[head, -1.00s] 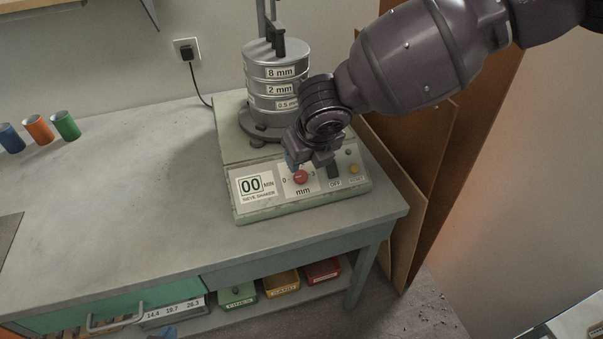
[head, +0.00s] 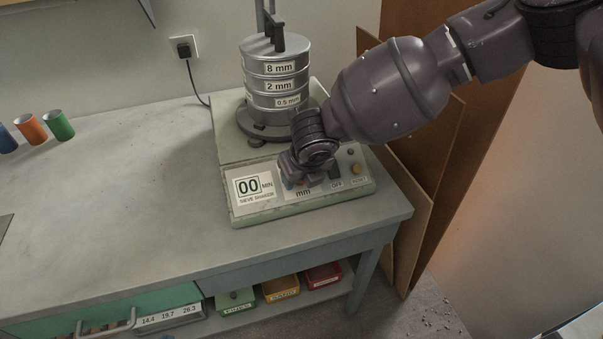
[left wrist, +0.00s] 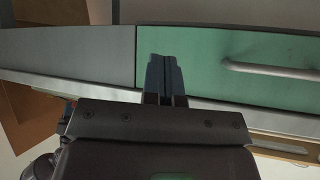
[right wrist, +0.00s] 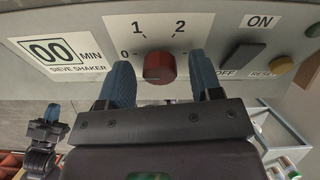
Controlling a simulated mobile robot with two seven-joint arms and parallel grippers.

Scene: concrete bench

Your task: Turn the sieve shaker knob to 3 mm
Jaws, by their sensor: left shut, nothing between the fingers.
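The sieve shaker (head: 233,205) stands on the bench with its panel facing front. Its red knob (right wrist: 160,68) shows between the fingers of my right gripper (right wrist: 163,80), which is open with one blue fingertip on each side. I cannot tell whether the fingers touch the knob. The scale shows 0, 1 and 2; the right finger hides the 3. The knob's pointer is not clear. In the head view, my right gripper (head: 305,178) covers most of the knob. My left gripper (left wrist: 167,75) is shut and empty before the green drawer (left wrist: 220,65).
The sieve stack (head: 274,75) stands on the shaker behind my right gripper. The OFF switch (right wrist: 246,55) and yellow RESET button (right wrist: 281,66) sit right of the knob. Several coloured cups (head: 60,126) stand far left; the bench between is clear.

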